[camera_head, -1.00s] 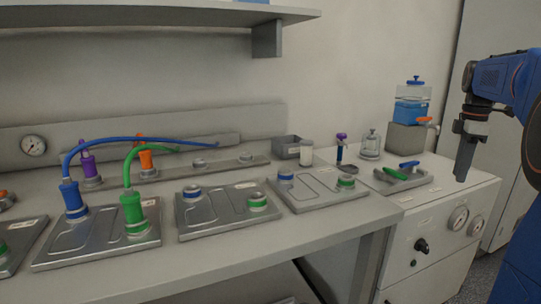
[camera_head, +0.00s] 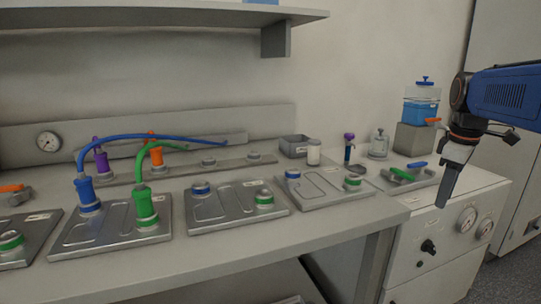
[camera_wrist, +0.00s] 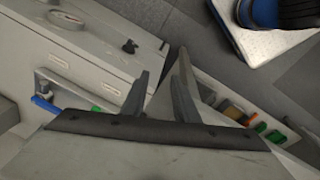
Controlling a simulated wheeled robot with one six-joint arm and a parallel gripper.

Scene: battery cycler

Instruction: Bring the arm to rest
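My gripper (camera_head: 443,203) hangs from the blue arm at the right in the head view, pointing down in front of the white cabinet and apart from everything. In the wrist view two grey fingers (camera_wrist: 165,72) show with a gap between them and nothing held. The fingers are open.
Blue and green hoses arch over one plate (camera_head: 110,228). A white cabinet (camera_head: 470,215) with dials and a knob stands below my gripper, bearing a small tray (camera_head: 425,182) and a blue-liquid tank (camera_head: 421,108). Floor lies at the right.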

